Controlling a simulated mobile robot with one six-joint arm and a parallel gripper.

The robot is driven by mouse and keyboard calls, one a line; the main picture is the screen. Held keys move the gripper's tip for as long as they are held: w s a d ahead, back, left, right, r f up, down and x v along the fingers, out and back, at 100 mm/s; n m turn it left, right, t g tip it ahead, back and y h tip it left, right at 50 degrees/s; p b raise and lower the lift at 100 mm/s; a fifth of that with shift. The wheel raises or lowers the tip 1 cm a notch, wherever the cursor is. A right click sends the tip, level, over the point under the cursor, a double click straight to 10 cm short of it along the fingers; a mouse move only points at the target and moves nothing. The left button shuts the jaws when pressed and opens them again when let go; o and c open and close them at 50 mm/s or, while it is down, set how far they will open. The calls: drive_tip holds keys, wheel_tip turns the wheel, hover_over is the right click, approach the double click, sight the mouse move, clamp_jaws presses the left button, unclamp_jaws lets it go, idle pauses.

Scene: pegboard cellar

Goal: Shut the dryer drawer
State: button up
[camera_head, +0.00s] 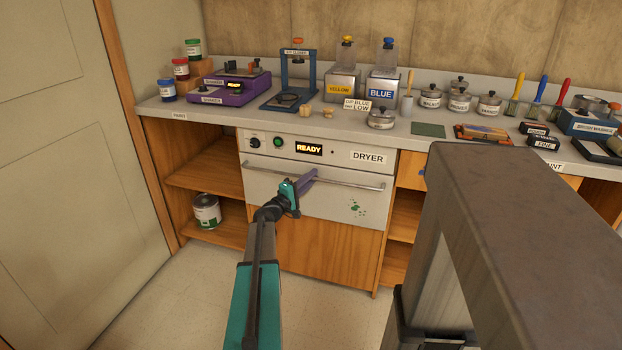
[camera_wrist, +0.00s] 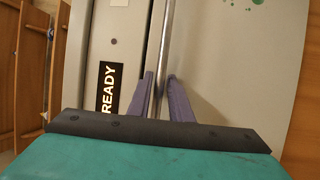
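The dryer (camera_head: 262,144) is a grey-white unit under the counter with a lit "READY" display. Its drawer front (camera_head: 350,206) lies below the control panel, bears green paint spots, and looks about flush with the panel; a small gap cannot be ruled out. A metal bar handle (camera_head: 350,184) runs across the drawer's top. My gripper (camera_head: 312,175) is at the handle, left of the drawer's middle. In the wrist view, the purple fingers of my gripper (camera_wrist: 160,78) stand on either side of the bar (camera_wrist: 166,30), with a gap visible beside it. The drawer's inside is hidden.
Open wooden shelves flank the dryer; a paint can (camera_head: 206,211) stands on the lower left one. The counter (camera_head: 225,120) above holds purple shakers, the yellow and blue dispensers, pots and brushes. The floor (camera_head: 160,300) in front at left is clear.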

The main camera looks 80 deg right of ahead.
drive_tip(key=v, duration=1.3)
drive_tip(key=shift+w+a, duration=0.2)
drive_tip(key=shift+a, duration=0.1)
